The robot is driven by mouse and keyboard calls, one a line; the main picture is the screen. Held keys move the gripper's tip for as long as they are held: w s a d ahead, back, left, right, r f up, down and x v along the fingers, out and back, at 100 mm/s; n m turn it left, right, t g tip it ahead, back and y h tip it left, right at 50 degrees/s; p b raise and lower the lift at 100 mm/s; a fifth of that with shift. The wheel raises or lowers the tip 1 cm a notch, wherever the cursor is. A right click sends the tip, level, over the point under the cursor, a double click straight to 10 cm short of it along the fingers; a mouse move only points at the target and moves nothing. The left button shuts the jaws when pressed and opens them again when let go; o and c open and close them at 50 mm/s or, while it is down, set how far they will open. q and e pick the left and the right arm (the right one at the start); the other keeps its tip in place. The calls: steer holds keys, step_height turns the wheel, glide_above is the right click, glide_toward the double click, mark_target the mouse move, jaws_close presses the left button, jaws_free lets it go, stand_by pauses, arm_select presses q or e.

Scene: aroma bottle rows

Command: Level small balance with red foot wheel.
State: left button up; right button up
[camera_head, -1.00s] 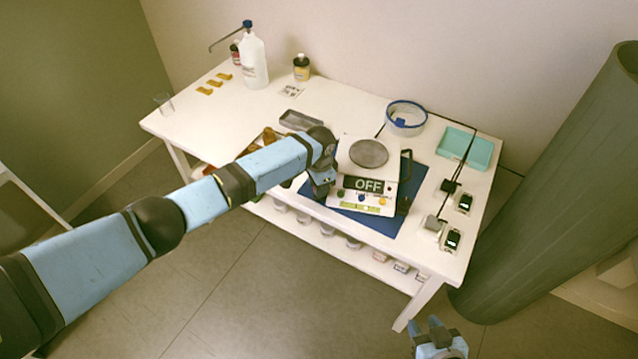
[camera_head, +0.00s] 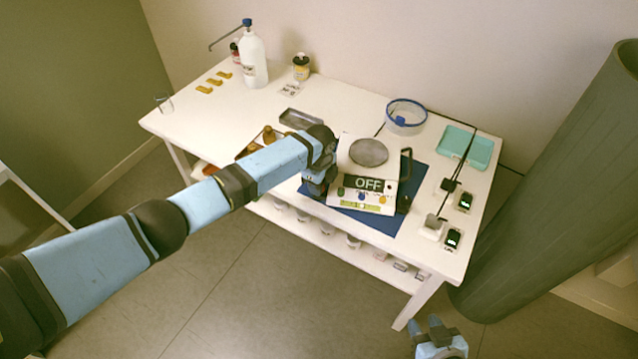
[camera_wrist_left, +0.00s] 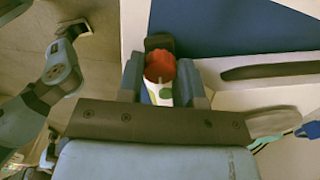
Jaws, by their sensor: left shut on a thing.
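The small balance (camera_head: 347,150) stands on the blue mat (camera_head: 413,208). It has a round grey pan (camera_head: 368,153), a display reading OFF (camera_head: 369,184) and a yellow-green strip (camera_head: 360,206) on its front. My left gripper (camera_head: 318,186) is at the balance's left front corner. In the left wrist view its fingers (camera_wrist_left: 161,82) are shut around the red foot wheel (camera_wrist_left: 160,66). A white and green part shows just below the red. The wheel is hidden in the head view. My right gripper (camera_head: 428,328) is open and empty, low in front of the table.
A teal tray (camera_head: 466,147), a blue-rimmed bowl (camera_head: 406,116) and small black devices with cables (camera_head: 453,238) lie to the right. A grey tray (camera_head: 301,119) is behind my arm. A white bottle (camera_head: 253,62) stands at the back left. Small jars line the lower shelf.

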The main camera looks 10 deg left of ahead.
arm_select(q)
steer(key=m, duration=0.3)
steer(key=shift+m+b, duration=0.3)
steer(key=shift+m, duration=0.6)
steer(key=o, duration=0.9)
steer(key=shift+o, duration=0.2)
steer(key=shift+r, duration=0.1)
step_height(320, 180, up, 14)
